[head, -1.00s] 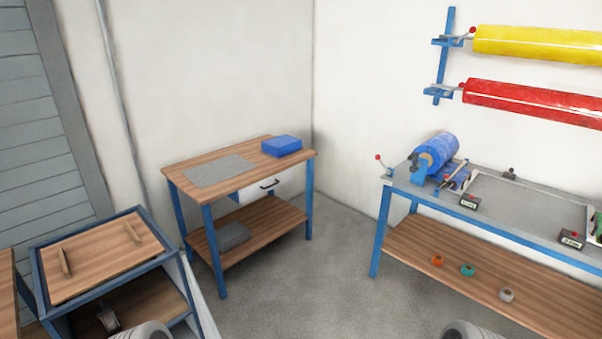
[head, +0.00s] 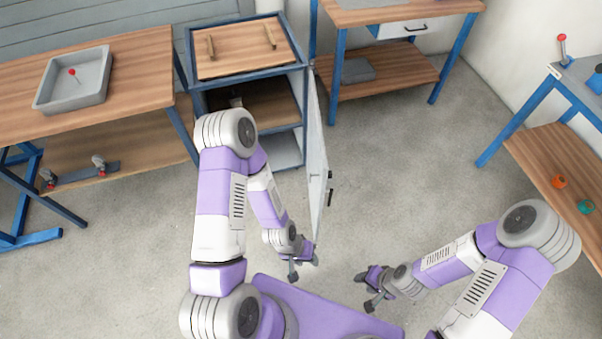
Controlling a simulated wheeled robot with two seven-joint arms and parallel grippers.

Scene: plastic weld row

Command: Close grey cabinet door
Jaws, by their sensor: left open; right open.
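The grey cabinet door (head: 317,150) stands open in the head view, swung out toward me from the right side of the blue-framed cabinet (head: 248,68). Its black handles (head: 329,189) are on the door's right face, near its free edge. The cabinet's shelves show inside, partly hidden by my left arm. My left gripper (head: 303,269) is open and empty, just below the door's free end in the picture; I cannot tell whether it touches the door. My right gripper (head: 366,290) is open and empty, to the right of the door and apart from it.
A wooden bench with a grey tray (head: 75,79) stands left of the cabinet. A wooden table with a drawer (head: 404,30) is behind the door to the right. A blue-legged workbench (head: 560,150) is at far right. The floor (head: 410,170) right of the door is clear.

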